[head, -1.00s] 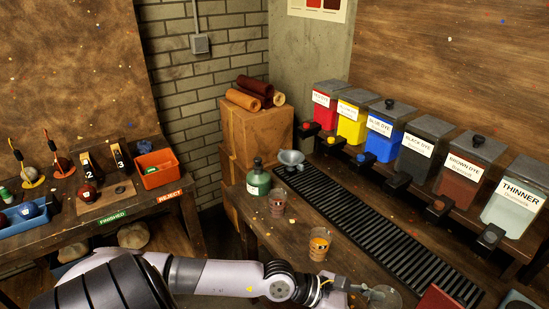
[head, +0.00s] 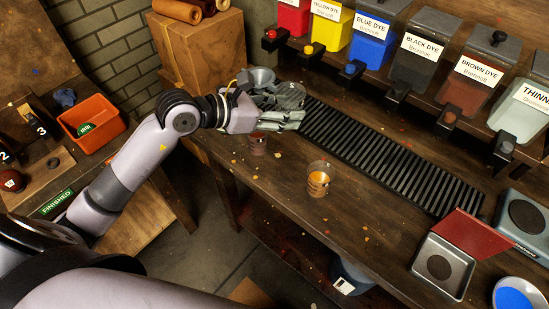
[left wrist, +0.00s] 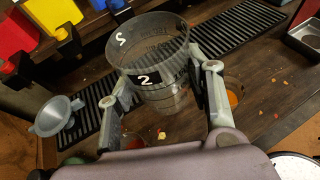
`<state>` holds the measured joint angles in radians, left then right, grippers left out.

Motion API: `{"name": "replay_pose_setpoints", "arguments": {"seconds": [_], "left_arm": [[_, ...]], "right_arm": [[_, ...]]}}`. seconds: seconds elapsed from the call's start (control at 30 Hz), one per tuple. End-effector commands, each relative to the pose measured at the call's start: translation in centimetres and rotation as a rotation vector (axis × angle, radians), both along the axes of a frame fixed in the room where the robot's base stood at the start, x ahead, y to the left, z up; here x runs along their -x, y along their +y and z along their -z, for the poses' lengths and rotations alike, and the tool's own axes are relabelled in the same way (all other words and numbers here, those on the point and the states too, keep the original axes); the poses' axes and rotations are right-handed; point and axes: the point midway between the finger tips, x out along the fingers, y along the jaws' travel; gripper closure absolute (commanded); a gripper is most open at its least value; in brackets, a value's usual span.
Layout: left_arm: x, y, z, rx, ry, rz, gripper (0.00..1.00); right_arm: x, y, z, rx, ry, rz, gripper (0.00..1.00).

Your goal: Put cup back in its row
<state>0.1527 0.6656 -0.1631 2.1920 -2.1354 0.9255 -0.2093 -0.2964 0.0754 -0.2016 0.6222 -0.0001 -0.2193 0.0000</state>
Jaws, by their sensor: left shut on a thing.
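My left gripper (head: 286,117) is shut on a clear cup (head: 290,94), held above the far left part of the workbench. In the left wrist view the cup (left wrist: 150,50) is see-through, with white marks "S" and "2" on a dark band, and stands between the fingers (left wrist: 163,85). It looks empty. A cup with reddish-brown content (head: 258,146) stands on the bench just below the gripper, partly hidden by it. A cup with orange content (head: 319,180) stands farther right and nearer. My right gripper is not in view.
A grey funnel (head: 260,77) is behind the gripper; it also shows in the left wrist view (left wrist: 56,116). A black slatted grate (head: 370,155) runs below the dye dispensers (head: 420,60). A scale tray (head: 441,268) and red lid (head: 470,235) are at right.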

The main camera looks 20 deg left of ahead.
Motion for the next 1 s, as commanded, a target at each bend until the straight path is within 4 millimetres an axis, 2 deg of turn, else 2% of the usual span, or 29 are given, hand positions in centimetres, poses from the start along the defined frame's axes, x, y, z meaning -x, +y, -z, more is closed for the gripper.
{"name": "replay_pose_setpoints", "arguments": {"seconds": [0.1,0.4,0.53,0.67,0.9,1.0], "left_arm": [[0.1,0.0,3.3,0.002,0.013,-0.001,0.86],[0.1,0.0,11.2,0.002,0.007,-0.001,0.86],[0.1,0.0,13.2,0.0,0.004,0.0,0.86],[0.1,-0.1,14.1,0.001,0.003,0.001,0.86],[0.1,-0.1,17.6,0.001,0.004,0.0,0.86],[0.1,-0.1,18.3,0.0,0.002,0.001,0.86]], "right_arm": [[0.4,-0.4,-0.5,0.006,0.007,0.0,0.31],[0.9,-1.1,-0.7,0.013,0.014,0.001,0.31],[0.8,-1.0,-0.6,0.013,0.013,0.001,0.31],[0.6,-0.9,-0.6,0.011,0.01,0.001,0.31],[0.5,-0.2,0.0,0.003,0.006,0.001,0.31],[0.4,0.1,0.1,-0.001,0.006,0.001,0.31]]}}
